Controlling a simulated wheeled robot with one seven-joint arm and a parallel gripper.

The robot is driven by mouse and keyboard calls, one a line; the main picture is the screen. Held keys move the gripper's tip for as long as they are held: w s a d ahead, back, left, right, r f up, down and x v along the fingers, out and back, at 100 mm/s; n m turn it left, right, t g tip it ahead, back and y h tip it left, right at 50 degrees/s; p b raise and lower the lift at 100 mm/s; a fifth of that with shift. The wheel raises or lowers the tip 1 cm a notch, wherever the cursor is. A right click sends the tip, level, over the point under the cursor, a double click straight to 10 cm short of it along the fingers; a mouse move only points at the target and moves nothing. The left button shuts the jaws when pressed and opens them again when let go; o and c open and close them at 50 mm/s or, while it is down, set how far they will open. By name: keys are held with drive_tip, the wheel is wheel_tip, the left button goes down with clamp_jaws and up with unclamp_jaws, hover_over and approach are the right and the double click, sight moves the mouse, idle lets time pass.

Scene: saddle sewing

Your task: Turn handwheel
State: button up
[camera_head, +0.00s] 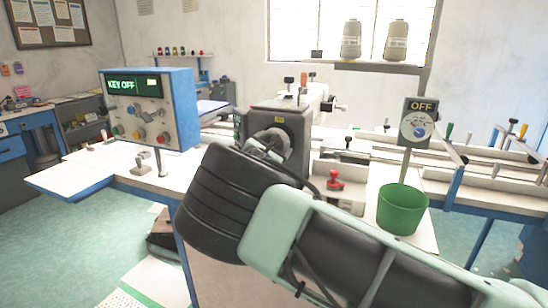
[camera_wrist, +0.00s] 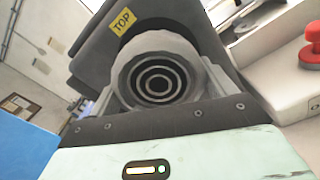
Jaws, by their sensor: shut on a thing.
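The handwheel (camera_wrist: 158,80) is a grey round knob with dark concentric rings on its face. It sits on the end of a dark machine head (camera_head: 290,118) that bears a yellow "TOP" label in the wrist view (camera_wrist: 122,22). My gripper (camera_head: 268,146) is at the handwheel and shut on it. In the head view my own arm and wrist hide most of the wheel. In the wrist view the fingers reach up on both sides of the wheel, and their tips are hard to make out.
A blue control box (camera_head: 150,108) reading "KEY OFF" stands to the left. A red knob (camera_head: 335,181) and a green bin (camera_head: 402,209) are to the right. A post with an "OFF" dial (camera_head: 419,124) rises behind the bin. Thread cones (camera_head: 396,40) stand on the window shelf.

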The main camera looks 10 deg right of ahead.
drive_tip(key=m+b, duration=0.3)
drive_tip(key=b, duration=0.2)
drive_tip(key=f+m+b, duration=0.1)
drive_tip(key=m+b, duration=0.2)
drive_tip(key=b, duration=0.3)
drive_tip(key=shift+a, duration=0.1)
drive_tip(key=m+b, duration=0.4)
drive_tip(key=b, duration=0.2)
drive_tip(key=shift+r, duration=0.15)
drive_tip(key=m+b, duration=0.3)
drive_tip(key=b, duration=0.3)
drive_tip(key=shift+r+m, duration=0.1)
drive_tip(key=shift+m, duration=0.3)
drive_tip(key=m+b, duration=0.2)
drive_tip(key=b, duration=0.1)
drive_tip(key=m+b, duration=0.1)
drive_tip(key=b, duration=0.1)
drive_tip(key=shift+r+m, duration=0.25)
drive_tip(key=shift+m, duration=0.15)
drive_tip(key=shift+r+m+b, duration=0.2)
drive_tip(key=shift+m+b, duration=0.6)
drive_tip(key=shift+b, duration=0.3)
drive_tip(key=o, duration=0.9)
drive_tip(key=shift+c, duration=0.2)
drive_tip(key=shift+r, duration=0.1)
